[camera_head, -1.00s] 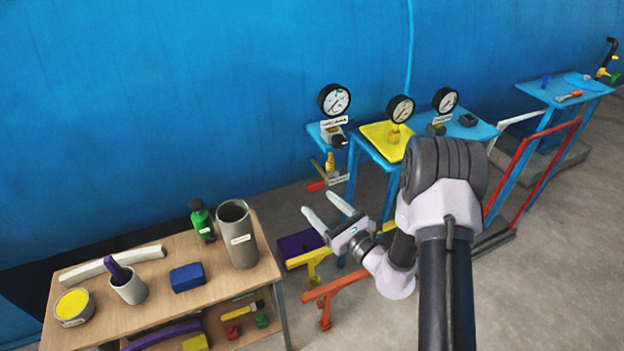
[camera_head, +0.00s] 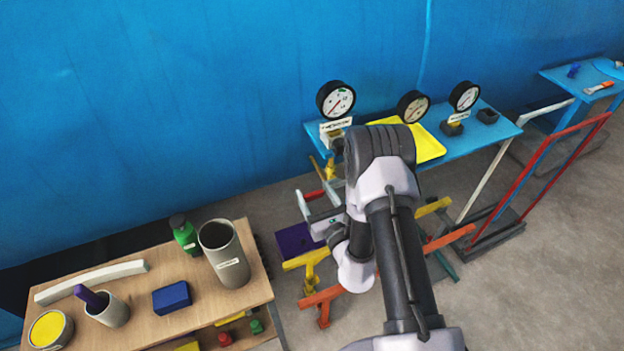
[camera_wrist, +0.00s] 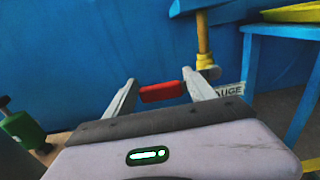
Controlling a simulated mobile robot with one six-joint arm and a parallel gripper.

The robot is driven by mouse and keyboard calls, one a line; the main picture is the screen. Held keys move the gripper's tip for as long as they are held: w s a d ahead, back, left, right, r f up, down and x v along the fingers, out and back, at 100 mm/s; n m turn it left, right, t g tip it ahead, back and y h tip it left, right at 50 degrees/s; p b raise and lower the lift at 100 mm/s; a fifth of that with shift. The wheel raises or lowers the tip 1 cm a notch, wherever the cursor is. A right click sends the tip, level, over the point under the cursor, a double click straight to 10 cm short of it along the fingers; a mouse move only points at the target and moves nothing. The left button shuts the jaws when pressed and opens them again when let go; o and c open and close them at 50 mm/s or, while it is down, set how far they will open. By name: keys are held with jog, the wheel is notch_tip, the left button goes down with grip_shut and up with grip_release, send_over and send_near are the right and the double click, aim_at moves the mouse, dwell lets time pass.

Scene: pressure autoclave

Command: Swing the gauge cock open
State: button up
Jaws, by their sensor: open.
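The gauge cock is a small brass valve (camera_head: 331,169) on a pipe below the left gauge's bracket; it also shows in the wrist view (camera_wrist: 205,62). Its red lever handle (camera_wrist: 162,91) points left from the body and appears between my fingertips in the wrist view. In the head view the red handle (camera_head: 313,195) is partly hidden by my gripper (camera_head: 319,194). My gripper, also in the wrist view (camera_wrist: 160,82), is open. I see no clear contact with the handle, and its depth between the fingers is hard to tell.
A label (camera_wrist: 228,90) hangs right of the cock. A wooden bench (camera_head: 140,310) with a grey cylinder (camera_head: 224,254) and a green bottle (camera_head: 184,234) is at left.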

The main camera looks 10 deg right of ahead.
jog(key=shift+w, duration=0.25)
jog(key=shift+a, duration=0.1)
jog(key=shift+s, duration=0.1)
jog(key=shift+c, duration=1.1)
grip_shut()
